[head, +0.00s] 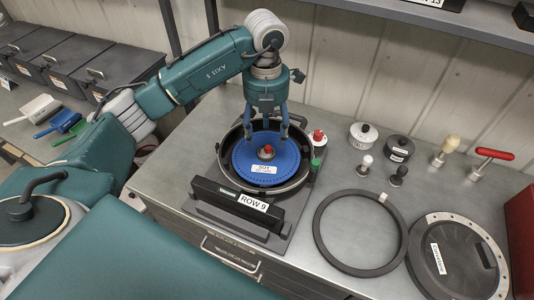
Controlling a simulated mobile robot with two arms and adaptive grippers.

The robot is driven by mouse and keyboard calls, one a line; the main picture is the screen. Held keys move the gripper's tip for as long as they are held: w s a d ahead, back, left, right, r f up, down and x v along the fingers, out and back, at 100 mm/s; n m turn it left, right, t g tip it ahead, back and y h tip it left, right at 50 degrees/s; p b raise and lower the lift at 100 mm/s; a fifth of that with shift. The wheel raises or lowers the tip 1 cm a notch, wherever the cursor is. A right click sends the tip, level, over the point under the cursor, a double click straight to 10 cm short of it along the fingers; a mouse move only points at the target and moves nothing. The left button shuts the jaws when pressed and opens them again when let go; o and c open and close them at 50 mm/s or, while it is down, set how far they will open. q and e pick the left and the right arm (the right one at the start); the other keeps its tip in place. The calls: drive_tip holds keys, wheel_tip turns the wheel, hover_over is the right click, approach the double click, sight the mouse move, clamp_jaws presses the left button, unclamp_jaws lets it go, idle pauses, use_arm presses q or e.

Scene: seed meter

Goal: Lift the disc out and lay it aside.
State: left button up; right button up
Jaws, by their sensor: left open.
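A blue seed disc (262,176) with a white label and a red knob (268,150) at its middle lies in the round dark housing of the seed meter (236,194). The meter carries a "ROW 9" plate (226,197) at its front. My left gripper (267,138) points down over the disc, its blue fingers spread open on either side of the red knob. I cannot tell whether the fingertips touch the disc. My right gripper is not in view.
A dark ring (360,268) and a round cover (458,262) lie right of the meter. Several small knobs, pots (363,135) and a red T-handle (494,154) stand behind them. Grey bins (110,65) and coloured scoops (60,122) are at left. Bare bench shows left of the meter.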

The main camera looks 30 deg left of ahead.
sight(265, 152)
use_arm(q)
drive_tip(key=shift+s+f, duration=0.2)
drive_tip(key=shift+f, duration=0.45)
drive_tip(key=shift+f+p, duration=0.35)
drive_tip(key=shift+p, duration=0.2)
wheel_tip(265, 152, down, 4)
drive_tip(key=shift+r+p, duration=0.1)
drive_tip(key=shift+p, duration=0.95)
drive_tip(key=shift+s+f, duration=0.1)
drive_tip(key=shift+f, duration=0.3)
drive_tip(key=c, duration=1.2)
